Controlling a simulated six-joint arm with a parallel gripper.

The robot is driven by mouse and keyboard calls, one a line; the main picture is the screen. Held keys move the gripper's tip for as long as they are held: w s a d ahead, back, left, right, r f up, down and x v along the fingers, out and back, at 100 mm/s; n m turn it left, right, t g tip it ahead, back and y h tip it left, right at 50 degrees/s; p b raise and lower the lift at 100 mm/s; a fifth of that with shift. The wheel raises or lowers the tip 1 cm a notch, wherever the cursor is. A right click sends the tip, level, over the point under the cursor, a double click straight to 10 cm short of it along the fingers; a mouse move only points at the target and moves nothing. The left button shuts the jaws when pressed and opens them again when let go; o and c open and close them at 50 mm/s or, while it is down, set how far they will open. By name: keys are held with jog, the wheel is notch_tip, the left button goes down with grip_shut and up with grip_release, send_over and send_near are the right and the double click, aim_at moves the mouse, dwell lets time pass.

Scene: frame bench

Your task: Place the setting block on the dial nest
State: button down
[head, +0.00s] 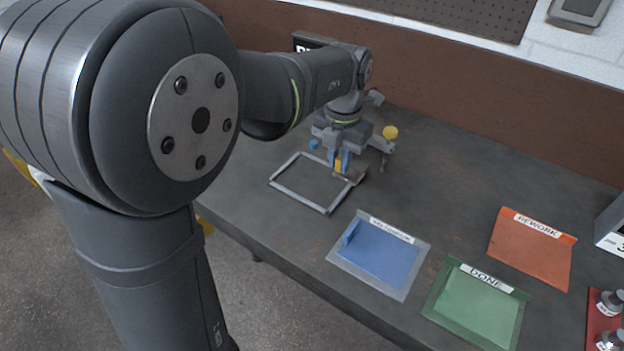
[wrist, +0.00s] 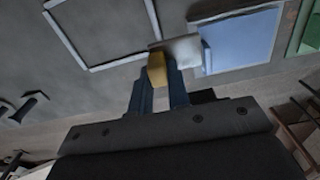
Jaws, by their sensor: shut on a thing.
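My gripper (head: 341,160) is over the bench just behind a grey rectangular frame; its blue fingers also show in the wrist view (wrist: 158,88). A grey stand with a round yellow dial (head: 390,132) is behind and to the right of my gripper. I cannot make out the dial nest for certain.
The grey frame (head: 328,208) lies flat on the bench (head: 440,185). Blue (head: 378,255), green (head: 478,308) and orange (head: 530,250) labelled trays lie nearer and right. Bare bench lies between the dial and the orange tray.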

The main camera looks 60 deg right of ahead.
jog(key=shift+s, duration=1.15)
jog(key=w+f, duration=0.2)
jog(key=w, duration=0.1)
jog(key=w+d+f, duration=0.1)
jog(key=w+f, duration=0.1)
jog(key=w, duration=0.2)
jog(key=w+d+f, duration=0.1)
jog(key=w+f, duration=0.2)
jog(key=w, duration=0.1)
jog(key=shift+d+f, duration=0.1)
jog(key=shift+f, duration=1.8)
jog(key=shift+f, duration=0.15)
jog(key=c, duration=1.4)
grip_release()
jog(key=shift+o, duration=0.2)
notch_tip(320, 180, up, 8)
